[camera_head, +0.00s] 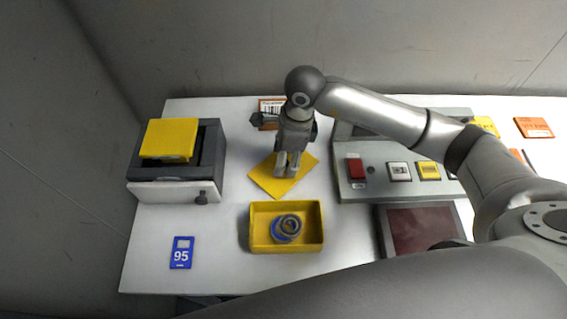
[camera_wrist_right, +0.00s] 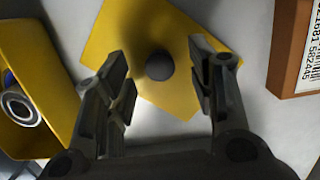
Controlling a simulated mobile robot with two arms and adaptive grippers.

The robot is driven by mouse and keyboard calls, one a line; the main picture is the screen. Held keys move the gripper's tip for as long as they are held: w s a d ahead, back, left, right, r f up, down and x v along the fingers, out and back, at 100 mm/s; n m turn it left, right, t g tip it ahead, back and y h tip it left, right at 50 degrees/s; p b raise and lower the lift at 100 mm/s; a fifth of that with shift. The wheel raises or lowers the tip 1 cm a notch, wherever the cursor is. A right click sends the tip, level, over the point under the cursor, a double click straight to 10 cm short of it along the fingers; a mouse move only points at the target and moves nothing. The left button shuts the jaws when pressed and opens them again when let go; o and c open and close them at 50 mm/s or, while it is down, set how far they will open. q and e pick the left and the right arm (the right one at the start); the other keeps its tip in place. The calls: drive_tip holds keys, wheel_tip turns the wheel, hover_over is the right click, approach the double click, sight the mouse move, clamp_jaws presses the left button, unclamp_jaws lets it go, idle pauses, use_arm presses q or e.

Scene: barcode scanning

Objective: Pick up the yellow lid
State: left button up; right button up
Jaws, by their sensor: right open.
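The yellow lid (camera_head: 270,183) is a flat square with a round dark knob, lying on the white table behind the yellow box. In the right wrist view the lid (camera_wrist_right: 185,38) lies below my fingers, and its dark knob (camera_wrist_right: 159,66) shows between them. My right gripper (camera_head: 287,172) is open over the lid in the head view, and its fingers (camera_wrist_right: 160,75) stand on both sides of the knob in the wrist view. I cannot tell whether the fingers touch the lid. My left gripper is not in view.
The yellow box (camera_head: 258,243) with a ring-shaped part (camera_head: 287,226) stands in front of the lid. A grey device (camera_head: 172,188) with a yellow top stands left. A control panel (camera_head: 380,190) with buttons is right. A blue card (camera_head: 181,252) marked 95 lies front left.

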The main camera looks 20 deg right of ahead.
drive_tip(key=shift+a+f, duration=0.1)
drive_tip(key=shift+f, duration=0.55)
clamp_jaws()
drive_tip(key=shift+r, duration=0.15)
wheel_tip(320, 180, up, 13)
idle(0.4)
drive_tip(key=shift+r, duration=0.1)
